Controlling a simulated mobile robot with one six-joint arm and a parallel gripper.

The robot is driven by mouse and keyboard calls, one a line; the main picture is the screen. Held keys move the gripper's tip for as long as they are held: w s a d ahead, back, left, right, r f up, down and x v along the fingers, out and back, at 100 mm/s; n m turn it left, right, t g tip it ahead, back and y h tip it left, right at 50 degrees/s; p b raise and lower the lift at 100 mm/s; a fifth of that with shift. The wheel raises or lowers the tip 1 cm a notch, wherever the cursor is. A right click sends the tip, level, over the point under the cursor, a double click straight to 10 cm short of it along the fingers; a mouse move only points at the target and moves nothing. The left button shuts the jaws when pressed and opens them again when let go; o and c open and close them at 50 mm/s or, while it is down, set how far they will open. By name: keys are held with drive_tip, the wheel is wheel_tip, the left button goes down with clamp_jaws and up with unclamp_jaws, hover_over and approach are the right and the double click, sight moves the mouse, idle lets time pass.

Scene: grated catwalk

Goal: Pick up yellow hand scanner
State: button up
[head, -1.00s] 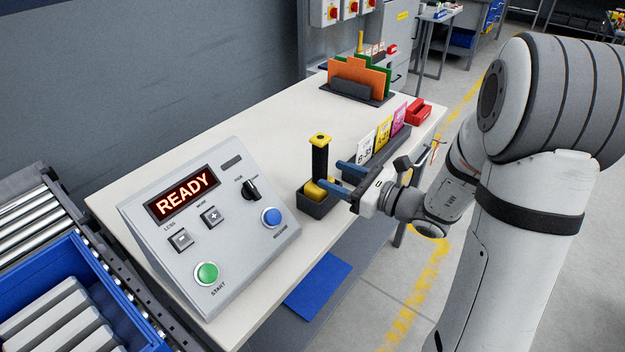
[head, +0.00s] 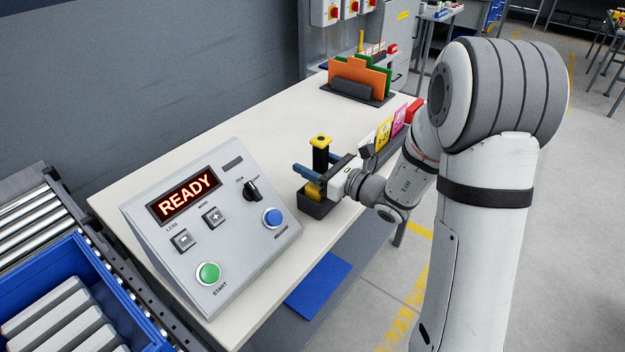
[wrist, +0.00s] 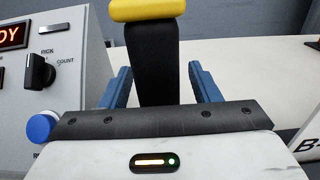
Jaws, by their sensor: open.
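The yellow hand scanner (head: 320,152) stands upright in a small dark holder (head: 317,208) on the bench. It has a yellow top, a black handle and a yellow lower part. My gripper (head: 314,162) is open at the handle, with its blue fingers spread on either side. In the wrist view the black handle (wrist: 153,65) rises between the two blue fingers, with a gap visible on each side. The yellow top (wrist: 147,10) is above the fingers and cut off by the picture edge. My gripper hides part of the scanner's lower part.
A control panel (head: 235,215) reading READY stands close on the left. Coloured cards (head: 384,135) and a red bin (head: 415,110) are to the right, partly behind my arm. An orange and green folder rack (head: 358,80) stands at the back. The white bench (head: 262,120) between is clear.

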drive_tip(key=c, duration=1.2)
drive_tip(key=shift+r, duration=0.15)
